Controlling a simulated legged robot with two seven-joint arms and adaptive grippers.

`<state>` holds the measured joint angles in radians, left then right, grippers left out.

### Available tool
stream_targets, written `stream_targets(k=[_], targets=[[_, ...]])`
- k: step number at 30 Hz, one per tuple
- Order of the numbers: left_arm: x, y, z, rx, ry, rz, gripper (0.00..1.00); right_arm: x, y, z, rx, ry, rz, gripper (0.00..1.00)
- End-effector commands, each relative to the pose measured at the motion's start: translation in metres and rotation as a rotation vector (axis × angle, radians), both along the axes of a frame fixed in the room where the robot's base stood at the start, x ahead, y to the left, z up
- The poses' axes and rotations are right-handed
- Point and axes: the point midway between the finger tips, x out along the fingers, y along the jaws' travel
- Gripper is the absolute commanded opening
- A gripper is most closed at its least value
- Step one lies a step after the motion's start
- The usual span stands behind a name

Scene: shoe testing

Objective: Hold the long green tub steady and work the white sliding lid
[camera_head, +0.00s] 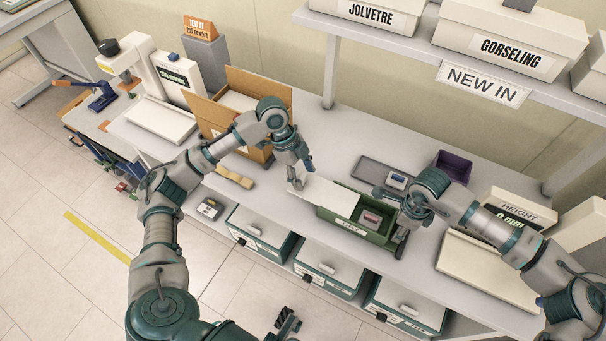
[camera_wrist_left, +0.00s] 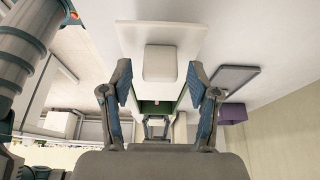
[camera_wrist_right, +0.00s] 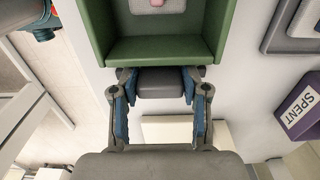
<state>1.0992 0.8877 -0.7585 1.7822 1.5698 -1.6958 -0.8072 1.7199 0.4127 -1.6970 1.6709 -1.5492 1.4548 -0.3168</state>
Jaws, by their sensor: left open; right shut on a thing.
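The long green tub (camera_head: 353,231) stands on the bench with its right half uncovered; a greyish-pink item (camera_head: 371,218) lies inside. The white sliding lid (camera_head: 326,193) is slid partway left and sticks out beyond the tub's left end. My left gripper (camera_head: 296,182) is at the lid's left part. In the left wrist view its open fingers (camera_wrist_left: 160,90) stand on either side of the lid's raised pale grip (camera_wrist_left: 160,63), with gaps. My right gripper (camera_head: 401,238) is at the tub's right end. In the right wrist view its fingers are shut on the grey end handle (camera_wrist_right: 162,82) of the tub.
A grey tray (camera_head: 378,172) with a small device and a purple bin (camera_head: 452,166) stand behind the tub. An open cardboard box (camera_head: 238,107) is at the left, a height gauge (camera_head: 517,222) at the right. A shelf with white boxes overhangs the back.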

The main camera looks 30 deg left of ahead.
Motion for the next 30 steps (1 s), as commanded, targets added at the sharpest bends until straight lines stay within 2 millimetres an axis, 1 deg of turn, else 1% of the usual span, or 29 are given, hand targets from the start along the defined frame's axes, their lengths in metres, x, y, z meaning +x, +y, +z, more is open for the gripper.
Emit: stream_targets(k=[9, 13, 18, 28, 29, 30], targets=[[0.001, 0.000, 0.062, -0.003, -0.004, 0.000, 0.60, 0.000, -0.001, -0.001, -0.002, 0.001, -0.001, 0.04], [0.001, 0.001, 0.081, -0.002, -0.003, -0.001, 0.60, 0.000, -0.001, -0.001, -0.001, 0.000, -0.001, 0.04], [0.001, 0.001, 0.091, -0.002, 0.000, 0.000, 0.60, 0.000, 0.000, -0.001, -0.001, 0.000, -0.001, 0.04], [0.001, 0.002, 0.091, -0.002, 0.000, 0.000, 0.60, 0.000, 0.000, -0.001, -0.001, 0.000, -0.001, 0.04], [0.001, 0.002, 0.091, -0.002, 0.000, 0.000, 0.60, 0.000, 0.000, -0.001, -0.001, 0.000, -0.001, 0.50], [0.001, 0.002, 0.091, -0.002, 0.000, 0.000, 0.60, 0.000, 0.000, -0.001, -0.001, 0.000, -0.001, 0.60]])
